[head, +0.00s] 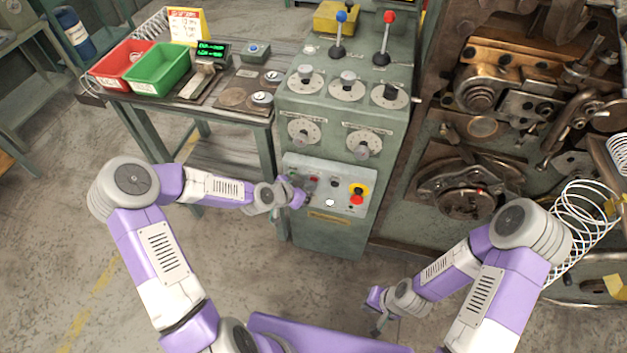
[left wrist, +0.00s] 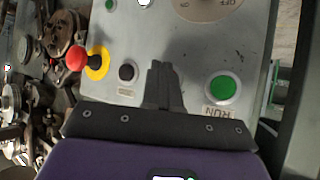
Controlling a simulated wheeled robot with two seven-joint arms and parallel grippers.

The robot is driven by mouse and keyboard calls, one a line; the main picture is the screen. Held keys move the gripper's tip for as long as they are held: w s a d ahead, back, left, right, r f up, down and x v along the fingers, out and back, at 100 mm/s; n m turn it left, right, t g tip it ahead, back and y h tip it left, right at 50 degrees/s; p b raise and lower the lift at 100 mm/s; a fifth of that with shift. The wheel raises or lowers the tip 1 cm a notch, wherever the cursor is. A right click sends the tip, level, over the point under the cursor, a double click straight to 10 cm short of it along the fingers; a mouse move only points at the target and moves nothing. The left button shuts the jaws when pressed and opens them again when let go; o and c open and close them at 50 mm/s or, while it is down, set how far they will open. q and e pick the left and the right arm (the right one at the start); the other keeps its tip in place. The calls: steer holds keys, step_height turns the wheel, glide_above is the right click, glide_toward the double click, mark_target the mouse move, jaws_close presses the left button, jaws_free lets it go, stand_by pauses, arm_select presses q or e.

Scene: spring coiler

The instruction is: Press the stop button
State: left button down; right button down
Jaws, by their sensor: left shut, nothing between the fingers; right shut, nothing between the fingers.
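The grey control panel (head: 345,212) is on the front of the green machine cabinet. A small red button (head: 313,181), possibly the stop button, shows beside my left gripper (head: 301,188); I cannot read its label. A black button (head: 334,183) and a red mushroom button on a yellow ring (head: 357,194) are further right. In the left wrist view, the shut, empty fingers (left wrist: 164,85) are over the panel between the black button (left wrist: 127,72) and the green RUN button (left wrist: 223,88). Contact cannot be told. My right gripper (head: 378,326) is shut and empty, low in front of the machine.
A white button (head: 330,202) is low on the panel. Dials (head: 348,86) and two levers, blue-knobbed (head: 341,16) and red-knobbed (head: 389,17), are above. A table at left holds a red bin (head: 119,62) and green bin (head: 158,68). A wire coil (head: 580,225) is at right.

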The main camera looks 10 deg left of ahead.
arm_select(q)
steer(key=shift+w, duration=0.1)
stand_by(0.4)
steer(key=shift+s, duration=0.8)
steer(key=shift+s, duration=0.1)
steer(key=s, duration=0.4)
steer(key=shift+s+a, duration=0.15)
steer(key=shift+s, duration=0.25)
stand_by(0.4)
steer(key=s+d+f+n+g+p, duration=0.2)
steer(key=s+f+n+g, duration=0.2)
steer(key=s, duration=0.5)
steer(key=s+d+f+n+g+y+p, duration=0.1)
steer(key=s+d+f+n+g+p, duration=0.1)
steer(key=s+f, duration=0.5)
steer(key=s+n+g+p, duration=0.1)
steer(key=s+n+g, duration=0.1)
steer(key=s+n, duration=0.1)
steer(key=shift+d+y, duration=0.3)
steer(key=shift+d, duration=0.05)
